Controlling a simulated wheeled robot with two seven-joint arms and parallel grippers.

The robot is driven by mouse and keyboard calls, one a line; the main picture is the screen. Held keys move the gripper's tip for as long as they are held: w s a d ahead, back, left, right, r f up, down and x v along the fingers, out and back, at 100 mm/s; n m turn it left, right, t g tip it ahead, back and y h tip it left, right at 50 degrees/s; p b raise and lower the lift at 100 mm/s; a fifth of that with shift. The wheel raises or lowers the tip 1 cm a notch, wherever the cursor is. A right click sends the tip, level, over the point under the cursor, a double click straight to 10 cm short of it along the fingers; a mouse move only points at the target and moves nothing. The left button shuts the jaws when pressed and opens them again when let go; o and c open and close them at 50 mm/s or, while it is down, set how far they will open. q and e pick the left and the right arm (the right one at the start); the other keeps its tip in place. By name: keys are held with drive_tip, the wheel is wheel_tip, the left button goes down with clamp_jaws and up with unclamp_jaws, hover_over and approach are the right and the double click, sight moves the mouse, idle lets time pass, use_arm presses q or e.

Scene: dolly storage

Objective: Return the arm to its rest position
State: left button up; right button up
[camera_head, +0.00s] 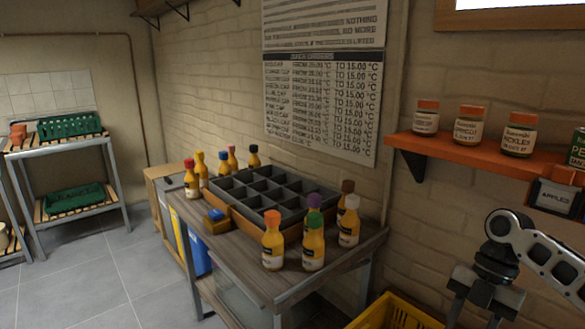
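My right arm comes in from the right edge. Its gripper (482,308) hangs at the lower right, in front of the brick wall and right of the table (235,262). Its two dark fingers look spread apart, with nothing seen between them. The fingertips are close to or cut by the bottom edge. My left arm and gripper are not in view.
On the table stands a divided tray (240,212) with several sauce bottles (272,245) around it. A yellow crate (395,312) lies just left of my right gripper. An orange shelf (455,155) with jars (468,125) is above it. The floor at left is clear.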

drive_tip(key=s+a+f+m+t, duration=0.3)
drive_tip(key=s+a+f+m, duration=0.7)
drive_tip(key=s+a+f, duration=0.45)
drive_tip(key=s+d+r+m+t+h, duration=0.4)
drive_tip(key=s+m, duration=0.5)
drive_tip(key=m, duration=0.6)
use_arm(q)
drive_tip(key=b, duration=0.2)
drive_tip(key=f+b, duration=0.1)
drive_tip(key=b, duration=0.1)
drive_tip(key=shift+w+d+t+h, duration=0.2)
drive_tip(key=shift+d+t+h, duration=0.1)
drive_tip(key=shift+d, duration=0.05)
use_arm(e)
drive_tip(key=w+a+f+n+t+y, duration=0.1)
drive_tip(key=w+a+f+t+y, duration=0.3)
drive_tip(key=w+a+f+t, duration=0.2)
drive_tip(key=shift+w+a+f+t, duration=0.2)
drive_tip(key=shift+w+f+t, duration=0.2)
drive_tip(key=shift+w+f, duration=0.25)
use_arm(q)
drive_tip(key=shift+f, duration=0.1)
use_arm(e)
drive_tip(key=shift+c, duration=0.6)
drive_tip(key=shift+s, duration=0.1)
